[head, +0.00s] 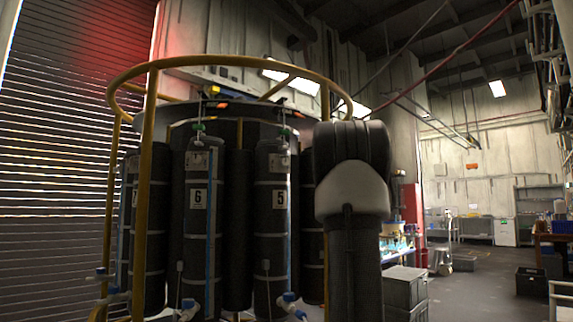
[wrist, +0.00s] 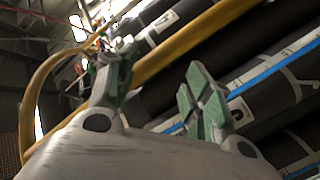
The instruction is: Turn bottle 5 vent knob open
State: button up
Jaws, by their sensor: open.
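Bottle 5 (head: 270,230) is a tall dark upright cylinder with a white "5" label, left of my raised arm in the head view. A small green fitting (head: 285,132) sits at its top; I cannot tell whether this is the vent knob. In the wrist view, a tilted dark bottle with a white number label (wrist: 167,19) shows beyond the yellow rail; it looks like bottle 5. My gripper (wrist: 150,75) is open, with green pads and nothing visible between the fingers. Small fittings (wrist: 122,45) show behind the left finger, partly hidden. The gripper is out of view in the head view.
A yellow rail (head: 147,190) rings the bottle rack and crosses close to my fingers in the wrist view (wrist: 180,52). Bottle 6 (head: 199,235) stands left of bottle 5. Grey crates (head: 405,287) stand right of my arm. Open floor (head: 475,290) lies at the right.

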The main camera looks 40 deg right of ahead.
jog(key=w+a+r+n+t+y, duration=0.2)
jog(key=w+a+r+n+t, duration=0.1)
jog(key=w+a+r, duration=0.25)
jog(key=n+t+y, duration=0.2)
jog(key=n+y, duration=0.1)
jog(key=y, duration=0.2)
send_near(286, 162)
jog(key=w, duration=0.4)
jog(key=w+d, duration=0.1)
jog(key=w, duration=0.4)
jog(key=shift+w+d, duration=0.15)
jog(key=shift+d, duration=0.25)
jog(key=c, duration=1)
